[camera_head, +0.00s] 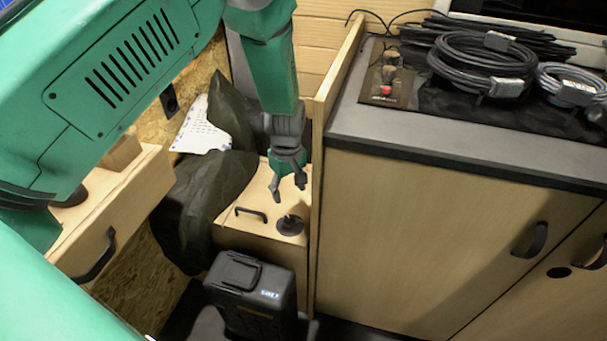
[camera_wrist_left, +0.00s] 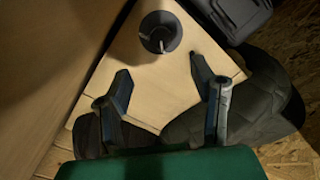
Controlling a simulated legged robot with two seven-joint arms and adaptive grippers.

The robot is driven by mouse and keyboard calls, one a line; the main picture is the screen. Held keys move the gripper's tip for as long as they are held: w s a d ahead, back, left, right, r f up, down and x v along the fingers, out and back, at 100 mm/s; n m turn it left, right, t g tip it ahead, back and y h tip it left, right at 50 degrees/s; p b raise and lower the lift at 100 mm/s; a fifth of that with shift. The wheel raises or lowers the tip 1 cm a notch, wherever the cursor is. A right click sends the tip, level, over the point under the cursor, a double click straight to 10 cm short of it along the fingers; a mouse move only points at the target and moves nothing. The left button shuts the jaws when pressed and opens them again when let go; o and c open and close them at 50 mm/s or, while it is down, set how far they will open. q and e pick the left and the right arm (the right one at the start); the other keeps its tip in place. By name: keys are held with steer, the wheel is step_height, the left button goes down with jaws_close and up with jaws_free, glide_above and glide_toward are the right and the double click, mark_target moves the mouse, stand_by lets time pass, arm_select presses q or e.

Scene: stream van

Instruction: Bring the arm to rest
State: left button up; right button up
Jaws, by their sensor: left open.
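My left arm comes in from the left in the head view and hangs down over a low wooden box. My left gripper (camera_head: 289,190) is open and empty, its fingers pointing down above the box top (camera_head: 240,195). A small round black object (camera_head: 290,225) stands on the box just below the fingertips, apart from them. In the left wrist view, the open fingers (camera_wrist_left: 160,78) show nothing between them but bare wood. The round black object (camera_wrist_left: 160,32) is beyond the tips. My right gripper is not in view.
A wooden panel and a cabinet with a grey top (camera_head: 430,135) stand close right of the gripper; coiled cables (camera_head: 480,65) lie on it. A dark bag (camera_head: 205,190) is left of the box. A black case (camera_head: 250,290) is in front. An open drawer (camera_head: 125,210) juts out left.

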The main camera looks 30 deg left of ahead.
arm_select(q)
steer(key=s+f+m+y, duration=0.1)
steer(key=s+f+m, duration=0.35)
steer(key=s, duration=0.45)
steer(key=s+f+m, duration=0.3)
steer(key=s+f, duration=0.2)
steer(key=s, duration=0.3)
steer(key=s+d+m, duration=0.1)
steer(key=s+m, duration=0.2)
steer(key=s, duration=0.3)
steer(key=s+d+r+m+h, duration=0.1)
steer(key=s+d+m, duration=0.1)
steer(key=s, duration=0.5)
steer(key=shift+r+m+t, duration=0.15)
steer(key=shift+m+t, duration=0.15)
steer(key=shift+m, duration=0.25)
steer(key=shift+d, duration=0.1)
